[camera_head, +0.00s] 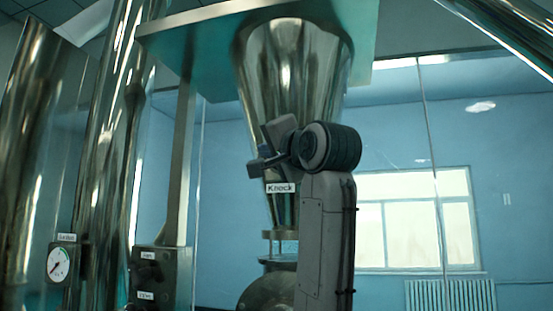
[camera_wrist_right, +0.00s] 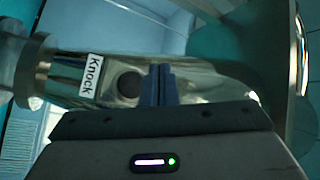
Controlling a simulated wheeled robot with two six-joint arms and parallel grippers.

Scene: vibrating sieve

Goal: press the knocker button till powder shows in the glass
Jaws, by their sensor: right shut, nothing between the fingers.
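The steel hopper cone (camera_head: 290,70) hangs at the centre of the head view, with a white "Knock" label (camera_head: 280,188) low on it. In the right wrist view the round dark knocker button (camera_wrist_right: 127,82) sits beside the same label (camera_wrist_right: 91,75). My right gripper (camera_head: 258,167) is in front of the cone and hides the button in the head view. Its shut, empty fingers (camera_wrist_right: 161,84) appear just right of the button; I cannot tell whether they touch. The short glass section (camera_head: 284,246) below the cone looks clear, with no powder visible. My left gripper is not in view.
A labelled control box (camera_head: 160,275) stands left of the cone beside an upright post. A round gauge (camera_head: 59,264) is further left. A flat plate (camera_head: 185,40) lies around the cone's top. Open space shows right of my right arm, towards the window.

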